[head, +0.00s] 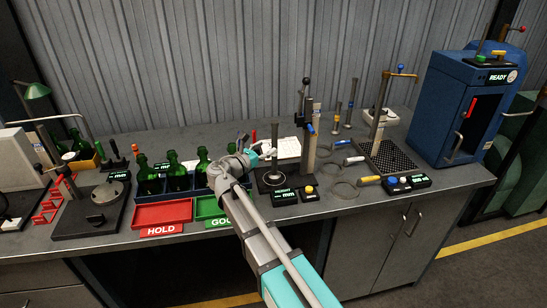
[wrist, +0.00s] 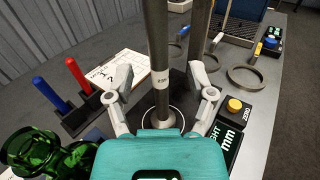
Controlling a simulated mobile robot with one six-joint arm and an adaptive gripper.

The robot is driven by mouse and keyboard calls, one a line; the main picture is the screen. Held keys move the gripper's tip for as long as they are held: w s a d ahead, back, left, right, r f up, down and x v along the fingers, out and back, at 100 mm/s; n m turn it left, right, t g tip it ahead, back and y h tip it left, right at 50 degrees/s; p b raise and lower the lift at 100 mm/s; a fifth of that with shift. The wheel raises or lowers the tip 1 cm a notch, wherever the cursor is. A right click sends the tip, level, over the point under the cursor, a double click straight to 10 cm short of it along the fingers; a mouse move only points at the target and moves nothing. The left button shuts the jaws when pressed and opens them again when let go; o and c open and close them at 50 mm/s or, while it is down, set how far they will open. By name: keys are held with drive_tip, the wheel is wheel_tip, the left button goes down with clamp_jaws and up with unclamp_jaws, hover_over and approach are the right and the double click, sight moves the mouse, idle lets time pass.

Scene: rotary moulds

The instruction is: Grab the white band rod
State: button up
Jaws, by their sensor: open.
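The grey rod with a white band (wrist: 160,80) stands upright on the round base of the height gauge. It also shows in the head view (head: 275,145), just right of my gripper. My gripper (wrist: 160,88) is open, with one finger on each side of the rod in the wrist view. Clear gaps show between the rod and both fingers. In the head view my gripper (head: 262,151) reaches in from the left, and its fingertips are too small to make out.
The gauge's dark column (head: 308,125) stands close behind the rod. Green bottles (head: 173,172) stand left of my arm. Red (wrist: 77,73) and blue (wrist: 48,91) handles stand left of the gripper. A yellow button (wrist: 235,105) is at right. Other rods (head: 337,119) stand farther back.

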drive_tip(key=x, duration=0.5)
drive_tip(key=shift+a, duration=0.15)
idle(0.4)
clamp_jaws()
